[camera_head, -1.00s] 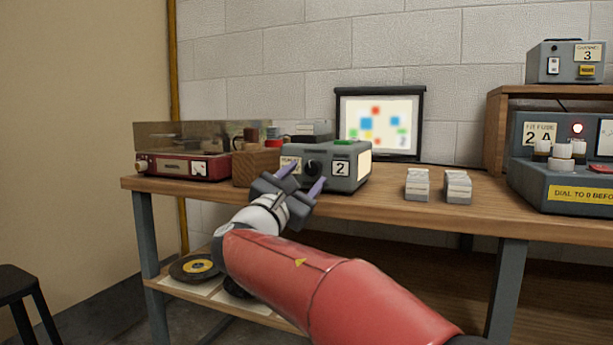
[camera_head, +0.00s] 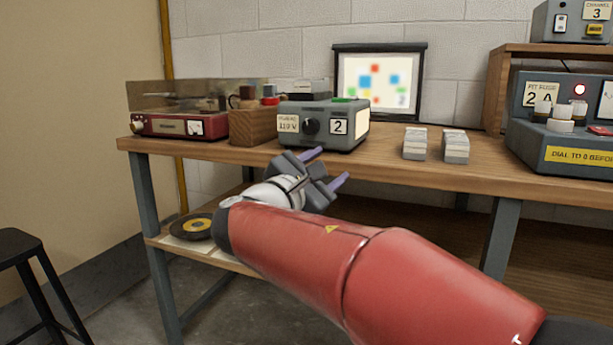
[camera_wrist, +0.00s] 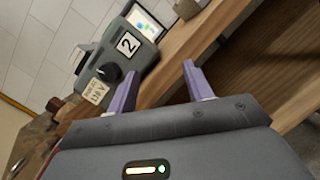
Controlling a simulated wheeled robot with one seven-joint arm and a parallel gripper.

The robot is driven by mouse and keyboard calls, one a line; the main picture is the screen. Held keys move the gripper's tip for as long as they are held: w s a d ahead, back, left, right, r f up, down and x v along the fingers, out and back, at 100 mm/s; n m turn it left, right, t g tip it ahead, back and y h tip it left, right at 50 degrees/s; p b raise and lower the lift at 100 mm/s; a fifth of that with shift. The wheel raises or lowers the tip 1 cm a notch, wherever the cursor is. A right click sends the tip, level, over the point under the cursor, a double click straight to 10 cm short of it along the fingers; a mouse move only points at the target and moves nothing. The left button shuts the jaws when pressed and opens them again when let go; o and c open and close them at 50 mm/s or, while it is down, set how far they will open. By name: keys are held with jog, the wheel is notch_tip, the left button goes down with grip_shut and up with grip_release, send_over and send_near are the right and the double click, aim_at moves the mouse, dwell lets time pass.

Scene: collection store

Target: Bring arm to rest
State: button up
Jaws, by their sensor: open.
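My gripper (camera_head: 326,167) is open and empty in front of the bench's front edge, at the end of my red arm. Its two purple fingers stand apart with nothing between them; they also show in the wrist view (camera_wrist: 157,82). The grey box marked 2 (camera_head: 323,123), with a dark knob and a 110 V label, stands on the bench behind my gripper and apart from it. The same grey box shows in the wrist view (camera_wrist: 118,62), beyond the fingers.
The wooden bench (camera_head: 385,169) holds a red record player (camera_head: 177,126) at left, white stacks (camera_head: 415,143) at centre right and a grey unit (camera_head: 590,155) at right. A screen (camera_head: 379,85) stands behind. A black stool (camera_head: 38,262) stands at lower left.

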jog(key=s+d+f+m+g+y+p, duration=0.2)
jog(key=s+d+f+m+g, duration=0.3)
jog(key=s+d, duration=0.3)
jog(key=s+d+f+m+g+y+p, duration=0.1)
jog(key=s+d+f+m+g+p, duration=0.1)
jog(key=s+d+f+m+g, duration=0.5)
jog(key=s+f+m+y+p, duration=0.2)
jog(key=s+f+m+y, duration=0.1)
jog(key=s+m+y, duration=0.1)
jog(key=s+f+m+t+y+p, duration=0.1)
jog(key=s+f+m+y, duration=0.2)
jog(key=s+m, duration=0.3)
jog(key=s+y, duration=0.1)
jog(key=s, duration=0.1)
jog(key=shift+s+a+f+p, duration=0.25)
jog(key=shift+s+a+p, duration=0.05)
jog(key=shift+p, duration=0.05)
